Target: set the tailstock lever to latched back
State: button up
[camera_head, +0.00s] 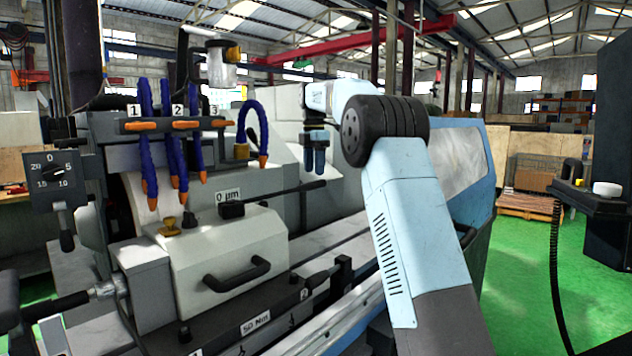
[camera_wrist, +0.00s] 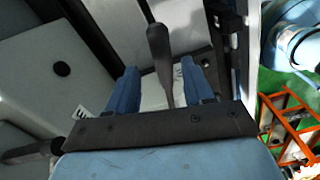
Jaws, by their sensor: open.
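A dark lever (camera_head: 290,191) with a thicker black grip reaches right from the block labelled "0 µm" on top of the pale grey housing; it looks like the tailstock lever. My gripper (camera_head: 314,158) points down, with its blue fingers close above the outer end of this lever in the head view. In the wrist view my gripper (camera_wrist: 159,85) is open, and a dark lever handle (camera_wrist: 159,50) shows in the gap between its two fingers. Space shows on both sides of the handle. Whether it lies at fingertip depth I cannot tell.
Blue coolant hoses (camera_head: 180,150) with orange nozzles hang at the left. A black bar handle (camera_head: 237,274) is on the housing front. Another short lever (camera_head: 322,278) stands low beside the label "2". Green floor (camera_head: 530,270) is open at the right.

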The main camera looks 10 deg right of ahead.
jog(key=shift+f, duration=2.45)
grip_shut()
